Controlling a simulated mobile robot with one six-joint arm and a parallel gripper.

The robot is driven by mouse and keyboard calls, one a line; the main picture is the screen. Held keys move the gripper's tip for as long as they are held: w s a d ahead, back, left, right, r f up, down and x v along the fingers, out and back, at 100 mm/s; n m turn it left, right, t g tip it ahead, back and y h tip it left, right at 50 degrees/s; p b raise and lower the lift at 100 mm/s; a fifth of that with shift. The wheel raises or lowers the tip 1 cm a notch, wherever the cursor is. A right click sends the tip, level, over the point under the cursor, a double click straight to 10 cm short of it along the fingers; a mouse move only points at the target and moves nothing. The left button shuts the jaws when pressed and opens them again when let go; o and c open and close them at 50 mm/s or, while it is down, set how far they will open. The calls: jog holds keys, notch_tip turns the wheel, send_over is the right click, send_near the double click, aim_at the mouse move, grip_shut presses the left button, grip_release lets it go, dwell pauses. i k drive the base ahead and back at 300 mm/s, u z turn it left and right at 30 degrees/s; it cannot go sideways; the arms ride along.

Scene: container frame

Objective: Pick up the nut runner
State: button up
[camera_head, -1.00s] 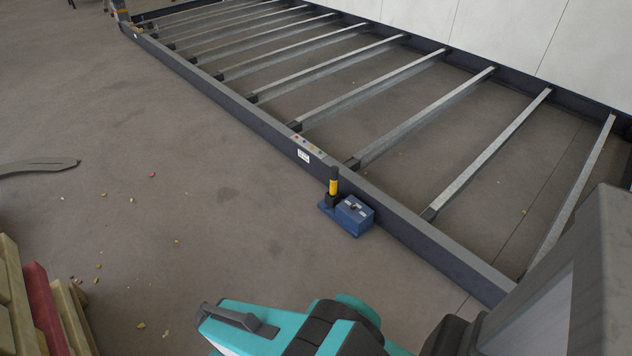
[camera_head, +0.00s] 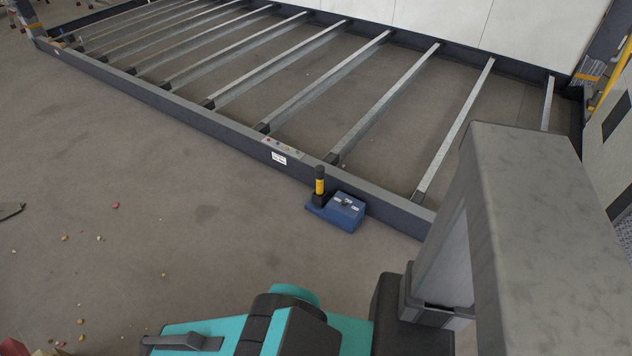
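The tool's foot is too small to make out clearly. My gripper's fingers do not show; only teal and black parts of my own body and a grey column of mine are in the lower part of the view.
The dark container frame (camera_head: 190,112) with grey cross beams lies behind the tool. Small crumbs of debris (camera_head: 115,205) are scattered on the floor at left. The floor in front of and left of the tool is mostly clear. A pale wall stands behind the frame.

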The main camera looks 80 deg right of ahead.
aim_at(319, 169)
jog(key=z, duration=0.6)
jog(key=i, duration=0.95)
jog(key=z, duration=0.65)
